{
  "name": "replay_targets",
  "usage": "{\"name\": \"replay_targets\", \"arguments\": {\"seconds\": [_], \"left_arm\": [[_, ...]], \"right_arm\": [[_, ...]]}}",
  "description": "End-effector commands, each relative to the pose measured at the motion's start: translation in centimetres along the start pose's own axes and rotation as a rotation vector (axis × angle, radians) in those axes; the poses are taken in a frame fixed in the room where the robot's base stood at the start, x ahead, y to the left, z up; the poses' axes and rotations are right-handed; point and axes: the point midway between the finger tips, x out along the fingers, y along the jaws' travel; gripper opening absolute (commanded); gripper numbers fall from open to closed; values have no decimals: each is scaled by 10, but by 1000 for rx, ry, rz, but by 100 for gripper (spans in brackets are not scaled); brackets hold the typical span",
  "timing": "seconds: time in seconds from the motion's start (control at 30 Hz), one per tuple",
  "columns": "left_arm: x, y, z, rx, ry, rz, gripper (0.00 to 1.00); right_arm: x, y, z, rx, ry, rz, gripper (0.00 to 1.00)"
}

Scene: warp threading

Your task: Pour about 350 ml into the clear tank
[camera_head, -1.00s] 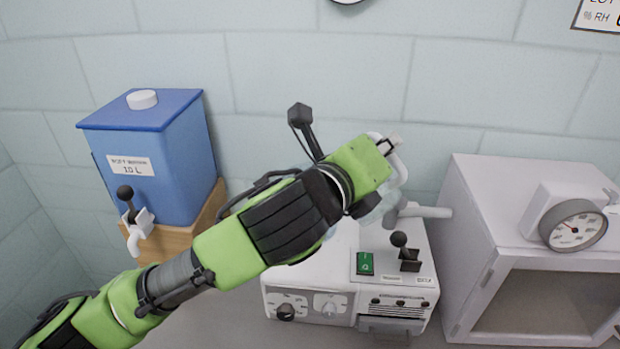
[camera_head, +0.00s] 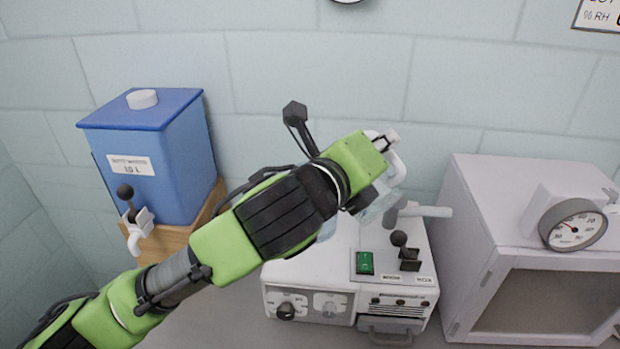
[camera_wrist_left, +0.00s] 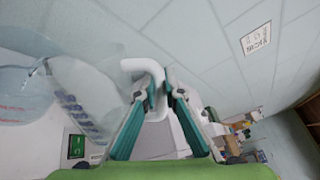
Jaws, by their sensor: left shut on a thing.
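My left gripper (camera_wrist_left: 158,98) is shut on the white curved handle (camera_wrist_left: 148,68) of a clear jug. In the left wrist view the see-through jug wall (camera_wrist_left: 88,85) carries blue marks and looks tilted; its liquid level cannot be read. A clear round vessel with red marks, apparently the clear tank (camera_wrist_left: 22,92), is at the left, close to the jug. In the head view my wrist hides most of both. A clear part (camera_head: 372,208) shows below my wrist, above the white machine (camera_head: 310,275); I cannot tell which vessel it belongs to. My right gripper is not in view.
A blue water container (camera_head: 165,185) with a tap (camera_head: 138,225) stands on a wooden block at the left. The machine has a green switch (camera_head: 365,263) and a black lever (camera_head: 402,245). A white cabinet (camera_head: 470,220) with a round dial (camera_head: 575,230) stands at the right.

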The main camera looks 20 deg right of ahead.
Motion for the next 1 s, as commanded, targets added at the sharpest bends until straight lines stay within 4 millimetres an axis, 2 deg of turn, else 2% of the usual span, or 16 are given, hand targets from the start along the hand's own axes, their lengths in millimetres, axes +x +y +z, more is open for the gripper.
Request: {"name": "replay_targets", "arguments": {"seconds": [1.0], "left_arm": [[0, 0, 4, -33, 4, -5, 0]], "right_arm": [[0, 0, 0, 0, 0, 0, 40]]}}
